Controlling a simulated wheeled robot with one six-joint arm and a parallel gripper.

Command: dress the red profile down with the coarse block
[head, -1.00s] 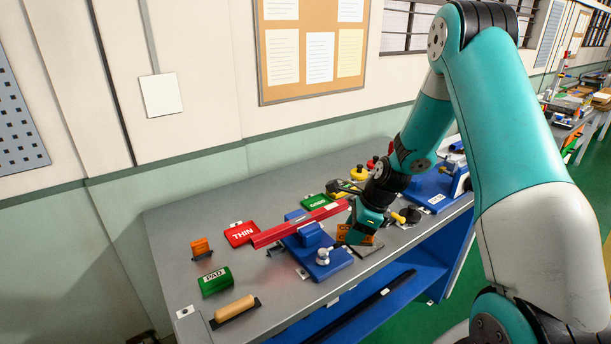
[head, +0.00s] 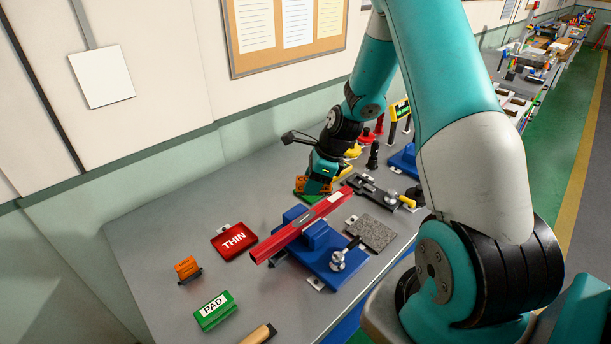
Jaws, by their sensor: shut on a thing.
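The red profile (head: 290,238) lies slantwise in the blue clamp fixture (head: 335,262), with a pale grey patch on its upper face toward the far end. My gripper (head: 321,176) is shut on the orange coarse block (head: 311,185), whose dark lettering is partly hidden.
A grey speckled plate (head: 371,233) lies right of the fixture. A red THIN tray (head: 234,241), a small orange block (head: 187,268) and a green PAD block (head: 214,311) stand left. A black toggle clamp (head: 380,192) stands behind the plate. Bare bench lies at the left.

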